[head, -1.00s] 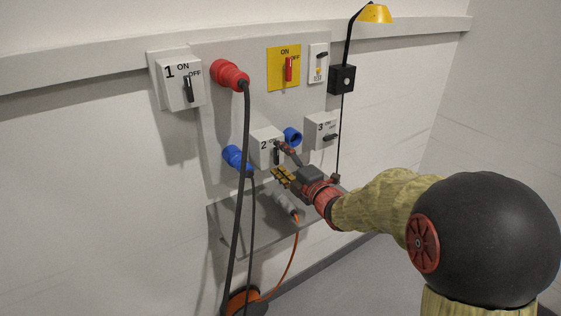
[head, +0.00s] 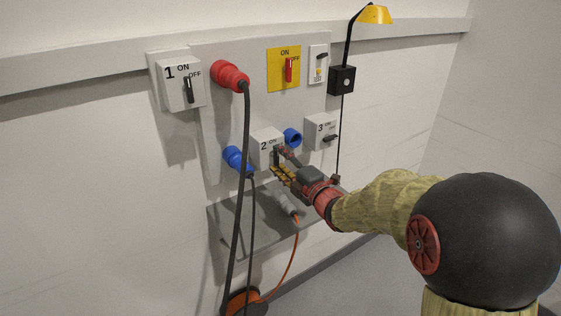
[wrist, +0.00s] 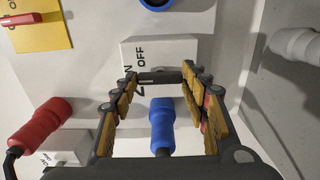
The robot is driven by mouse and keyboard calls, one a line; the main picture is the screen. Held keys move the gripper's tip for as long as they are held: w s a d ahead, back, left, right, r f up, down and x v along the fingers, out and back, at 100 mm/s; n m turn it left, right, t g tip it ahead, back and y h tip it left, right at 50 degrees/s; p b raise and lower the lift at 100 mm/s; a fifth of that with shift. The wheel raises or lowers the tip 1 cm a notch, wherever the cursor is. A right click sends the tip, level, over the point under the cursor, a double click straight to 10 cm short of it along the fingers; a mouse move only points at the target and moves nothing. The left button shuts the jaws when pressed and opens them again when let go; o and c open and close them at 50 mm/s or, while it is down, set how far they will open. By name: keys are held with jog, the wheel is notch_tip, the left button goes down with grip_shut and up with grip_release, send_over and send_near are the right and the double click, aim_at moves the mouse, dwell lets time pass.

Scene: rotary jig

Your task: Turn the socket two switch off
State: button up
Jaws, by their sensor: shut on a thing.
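The socket two box (head: 262,150), white and marked 2, is on the grey panel; it also shows in the wrist view (wrist: 168,49) with its ON and OFF lettering. Its dark switch handle (wrist: 160,77) lies crosswise between my fingertips in the wrist view. My gripper (head: 281,164) is at the front of the box, its yellow-padded fingers shut on the handle. In the head view the fingers hide most of the handle, so its exact angle is hard to tell there.
A blue plug (head: 236,158) is left of box 2 and an open blue socket (head: 293,137) right of it. Box 3 (head: 321,131) is farther right. A black cable (head: 244,190) hangs left of my gripper. A grey shelf (head: 232,228) is below.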

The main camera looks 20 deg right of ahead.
jog(key=shift+m, duration=0.3)
jog(key=m, duration=0.3)
jog(key=shift+f, duration=0.1)
jog(key=m+p, duration=0.1)
jog(key=m, duration=0.4)
jog(key=m+p, duration=0.2)
jog(key=m, duration=0.3)
jog(key=shift+m+p, duration=0.95)
jog(key=shift+m, duration=1.15)
jog(key=o, duration=1.2)
jog(key=shift+c, duration=0.2)
jog(key=shift+s, duration=0.1)
